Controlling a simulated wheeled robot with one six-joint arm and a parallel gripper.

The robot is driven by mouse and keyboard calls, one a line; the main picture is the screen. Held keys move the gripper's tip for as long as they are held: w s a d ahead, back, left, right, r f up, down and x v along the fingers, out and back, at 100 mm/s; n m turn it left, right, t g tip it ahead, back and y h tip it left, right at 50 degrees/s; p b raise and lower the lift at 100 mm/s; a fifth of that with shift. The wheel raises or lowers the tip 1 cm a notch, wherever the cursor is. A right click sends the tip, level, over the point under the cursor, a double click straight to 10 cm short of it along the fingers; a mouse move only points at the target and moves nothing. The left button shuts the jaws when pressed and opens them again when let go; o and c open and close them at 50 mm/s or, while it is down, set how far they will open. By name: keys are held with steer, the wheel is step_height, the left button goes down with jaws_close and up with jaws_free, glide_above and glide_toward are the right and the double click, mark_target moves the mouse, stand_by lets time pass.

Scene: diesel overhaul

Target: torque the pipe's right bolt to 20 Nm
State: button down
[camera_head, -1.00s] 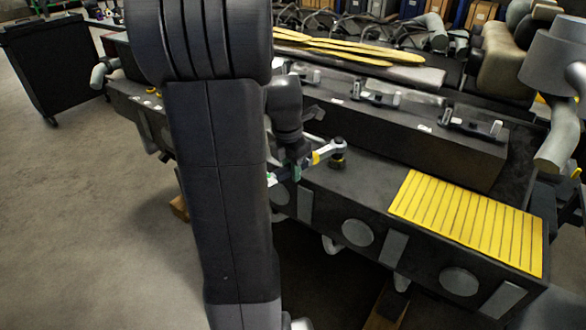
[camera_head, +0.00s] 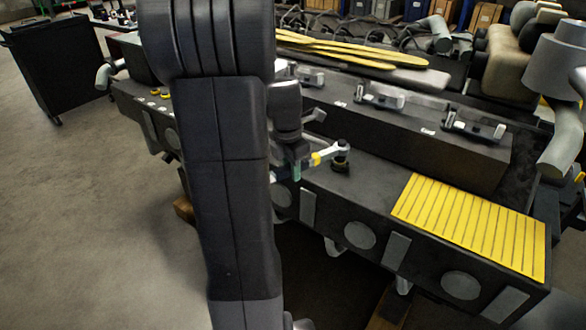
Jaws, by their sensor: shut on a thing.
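My gripper (camera_head: 297,168) is shut on a torque wrench (camera_head: 328,154) with a silver head and a yellow band. The wrench lies roughly level above the dark engine block's top. Its head end is at a dark upright fitting (camera_head: 341,157) on the block; I cannot tell whether it is seated on a bolt there. The wrench's handle is partly hidden behind my arm. Neither the pipe nor its right bolt can be made out clearly; my arm covers much of the area to the left.
A yellow ribbed mat (camera_head: 470,226) lies on the block's right end. A raised dark housing (camera_head: 420,140) with several clamp-like parts stands behind. Yellow strips (camera_head: 350,52) lie farther back. A black cabinet (camera_head: 62,70) stands at far left, with open floor before it.

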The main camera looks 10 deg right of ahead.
steer(key=shift+w+a+r, duration=0.1)
steer(key=shift+w+r, duration=0.05)
steer(key=shift+w, duration=0.3)
steer(key=shift+w, duration=0.1)
steer(key=shift+w+a+m+p, duration=0.1)
steer(key=shift+w+m+p, duration=0.25)
steer(key=shift+m, duration=0.15)
steer(key=shift+w+a+m, duration=0.1)
steer(key=shift+w+m, duration=0.2)
steer(key=shift+w, duration=0.1)
steer(key=shift+w+p, duration=0.1)
steer(key=shift+p, duration=0.2)
steer(key=shift+w+m, duration=0.3)
steer(key=shift+w, duration=0.05)
stand_by(0.3)
steer(key=shift+w+a+m+p, duration=0.1)
steer(key=shift+w+m+p, duration=0.2)
steer(key=shift+w+p, duration=0.1)
